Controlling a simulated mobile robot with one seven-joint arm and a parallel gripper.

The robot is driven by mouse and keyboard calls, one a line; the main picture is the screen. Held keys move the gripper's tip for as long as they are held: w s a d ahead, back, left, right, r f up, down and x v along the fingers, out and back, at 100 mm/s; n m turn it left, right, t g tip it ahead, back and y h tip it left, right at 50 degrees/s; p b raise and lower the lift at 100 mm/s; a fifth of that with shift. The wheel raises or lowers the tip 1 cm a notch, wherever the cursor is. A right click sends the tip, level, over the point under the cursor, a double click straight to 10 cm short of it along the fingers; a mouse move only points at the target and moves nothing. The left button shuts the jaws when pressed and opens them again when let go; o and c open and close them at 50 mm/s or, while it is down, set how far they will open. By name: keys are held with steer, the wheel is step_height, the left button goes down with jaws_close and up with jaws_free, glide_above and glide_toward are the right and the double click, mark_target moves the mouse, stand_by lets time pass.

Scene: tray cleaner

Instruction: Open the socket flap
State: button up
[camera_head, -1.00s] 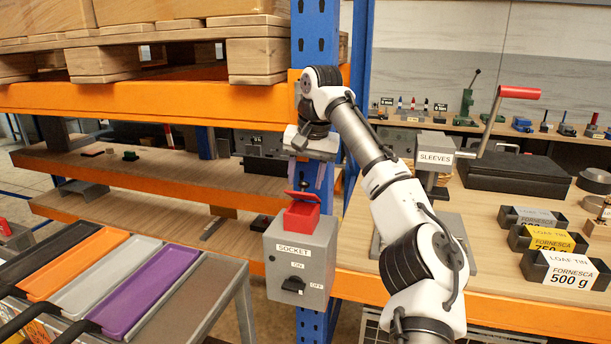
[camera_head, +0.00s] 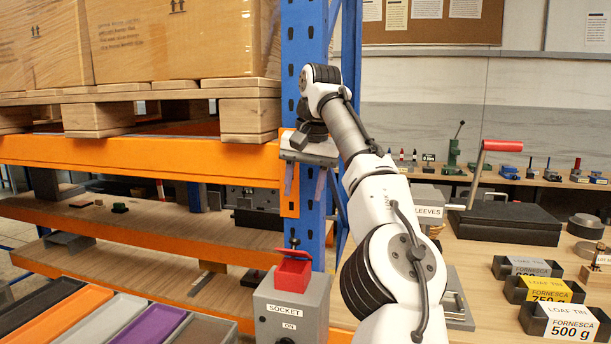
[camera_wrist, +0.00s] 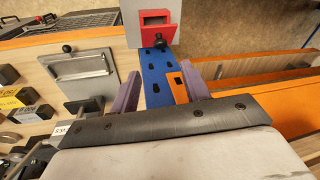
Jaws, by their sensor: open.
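The grey socket box (camera_head: 290,306), labelled SOCKET, is fixed to the blue post. On top of it is a red socket housing (camera_head: 292,273) with its red flap (camera_head: 294,253) standing tilted up at the top. In the wrist view the red housing (camera_wrist: 155,14) shows a dark recess at the top edge of the picture, and a black knob (camera_wrist: 158,39) sits by it. My gripper (camera_head: 305,184) is open and empty, pointing down in front of the blue post, above the flap and apart from it. Its two purple fingers (camera_wrist: 160,92) are spread wide in the wrist view.
The blue post (camera_head: 303,60) and orange shelf beam (camera_head: 150,160) are close beside my gripper. A loaded pallet (camera_head: 180,88) is above left. Coloured trays (camera_head: 45,320) lie at lower left. The right bench holds a sleeves box, a lever press and loaf tins (camera_head: 562,320).

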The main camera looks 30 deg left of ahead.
steer(key=shift+v, duration=1.25)
